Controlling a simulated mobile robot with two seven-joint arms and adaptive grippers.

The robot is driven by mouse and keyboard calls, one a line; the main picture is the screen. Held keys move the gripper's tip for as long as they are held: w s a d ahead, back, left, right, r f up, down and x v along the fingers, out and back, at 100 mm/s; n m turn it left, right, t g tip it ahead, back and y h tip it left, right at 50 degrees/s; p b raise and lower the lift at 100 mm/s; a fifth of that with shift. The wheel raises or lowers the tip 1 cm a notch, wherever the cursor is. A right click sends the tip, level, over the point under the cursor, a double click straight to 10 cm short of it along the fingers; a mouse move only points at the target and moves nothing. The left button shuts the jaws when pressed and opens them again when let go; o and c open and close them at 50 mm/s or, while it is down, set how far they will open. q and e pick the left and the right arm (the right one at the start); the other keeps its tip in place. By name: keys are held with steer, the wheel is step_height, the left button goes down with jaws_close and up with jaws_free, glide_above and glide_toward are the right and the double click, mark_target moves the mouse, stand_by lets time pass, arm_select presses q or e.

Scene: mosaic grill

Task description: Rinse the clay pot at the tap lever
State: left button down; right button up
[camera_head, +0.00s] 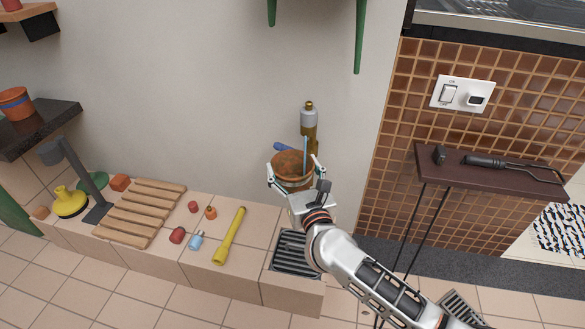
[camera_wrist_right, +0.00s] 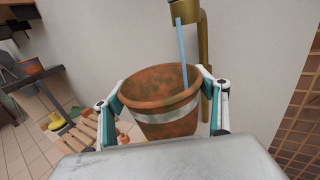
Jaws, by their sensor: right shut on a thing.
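The clay pot (camera_head: 292,168) is reddish brown with darker patches; a pale band circles it in the right wrist view (camera_wrist_right: 165,117). My right gripper (camera_head: 294,174) is shut on the pot, one finger on each side, and holds it roughly upright with its mouth up. The brass tap (camera_head: 309,128) stands against the wall just behind the pot. A thin blue stream (camera_head: 305,155) comes down from its spout (camera_wrist_right: 182,11) into the pot's mouth. A blue piece (camera_head: 282,147), possibly the tap lever, shows behind the rim. The pot's inner bottom is hidden. My left gripper is out of view.
A tiled ledge (camera_head: 262,268) runs below, with a dark drain grate (camera_head: 292,256), a yellow flashlight-like tool (camera_head: 229,236), small red and blue items, and a wooden slatted rack (camera_head: 140,212). A dark side table (camera_head: 500,178) stands right. Green brackets hang above the tap.

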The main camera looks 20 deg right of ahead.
steer(key=shift+s+d, duration=0.1)
steer(key=shift+d, duration=0.05)
steer(key=shift+s+d+r, duration=0.1)
steer(key=shift+s+d, duration=0.15)
steer(key=shift+d, duration=0.15)
steer(key=shift+w+a, duration=0.1)
steer(key=shift+a, duration=0.05)
stand_by(0.4)
steer(key=shift+w+a, duration=0.25)
steer(key=shift+a, duration=0.15)
steer(key=shift+s+d, duration=0.1)
steer(key=shift+d, duration=0.05)
steer(key=shift+s+d+p, duration=0.25)
steer(key=shift+d+p, duration=0.05)
steer(key=shift+d, duration=0.05)
